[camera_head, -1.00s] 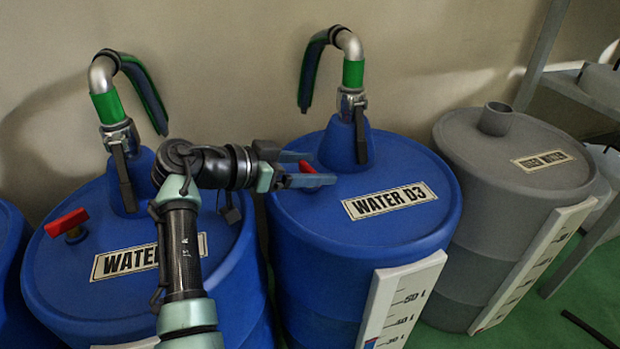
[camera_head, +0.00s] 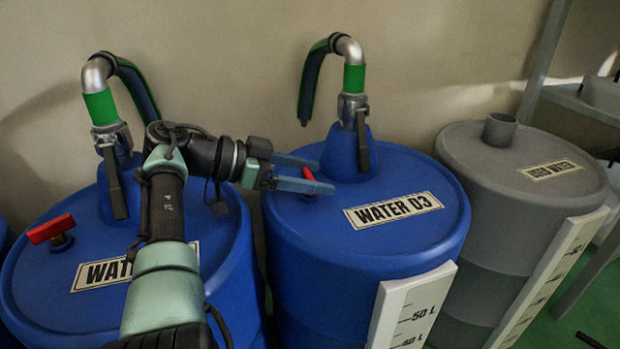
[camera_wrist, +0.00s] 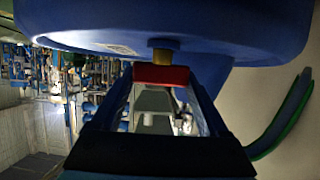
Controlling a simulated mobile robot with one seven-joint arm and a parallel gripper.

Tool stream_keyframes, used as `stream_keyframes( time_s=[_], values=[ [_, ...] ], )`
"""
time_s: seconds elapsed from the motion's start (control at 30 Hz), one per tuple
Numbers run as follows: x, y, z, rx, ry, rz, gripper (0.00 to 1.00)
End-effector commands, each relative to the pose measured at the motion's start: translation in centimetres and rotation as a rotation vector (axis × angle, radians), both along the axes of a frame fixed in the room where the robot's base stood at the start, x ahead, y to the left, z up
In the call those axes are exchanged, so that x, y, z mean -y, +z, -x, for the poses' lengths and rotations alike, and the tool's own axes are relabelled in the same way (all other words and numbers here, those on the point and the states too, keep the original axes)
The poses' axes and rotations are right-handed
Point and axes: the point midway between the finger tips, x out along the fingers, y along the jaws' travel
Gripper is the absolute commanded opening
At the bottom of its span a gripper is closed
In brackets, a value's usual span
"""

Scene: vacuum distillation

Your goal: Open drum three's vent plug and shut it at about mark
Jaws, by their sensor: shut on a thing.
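Drum three (camera_head: 420,240) is a blue drum labelled "WATER 03", at the middle of the head view. Its vent plug (camera_head: 309,175) has a red handle and stands on the lid's left side. In the wrist view the red handle (camera_wrist: 161,75) crosses between my finger ends, with a brass stem (camera_wrist: 161,56) running to the blue lid. My gripper (camera_head: 322,175) is shut on this red handle, one finger on each side of it. A white scale (camera_head: 412,310) on the drum's front shows 50 L and 40 L; its lower part is cut off.
A second blue drum (camera_head: 225,275) with its own red plug (camera_head: 50,229) stands left, partly behind my arm. A grey drum (camera_head: 470,180) stands right. Pipes with green bands and dark levers rise from both blue drums (camera_head: 353,78). A wall is close behind.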

Motion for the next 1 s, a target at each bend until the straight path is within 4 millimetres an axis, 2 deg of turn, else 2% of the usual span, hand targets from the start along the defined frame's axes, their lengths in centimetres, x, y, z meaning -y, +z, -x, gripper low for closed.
stream_keyframes(
  time_s=[0.5, 0.53, 0.63, 0.67, 1.0],
  values=[
    [0.05, -0.28, 0.16, -0.006, -0.013, -0.003, 0.22],
    [0.05, -0.28, 0.16, -0.006, -0.013, -0.003, 0.79],
    [0.05, -0.25, 0.13, -0.005, -0.012, -0.003, 0.97],
    [0.05, -0.23, 0.12, -0.005, -0.011, -0.003, 1.0],
    [0.17, 0.22, 0.03, -0.001, -0.009, -0.002, 1.0]
  ],
)
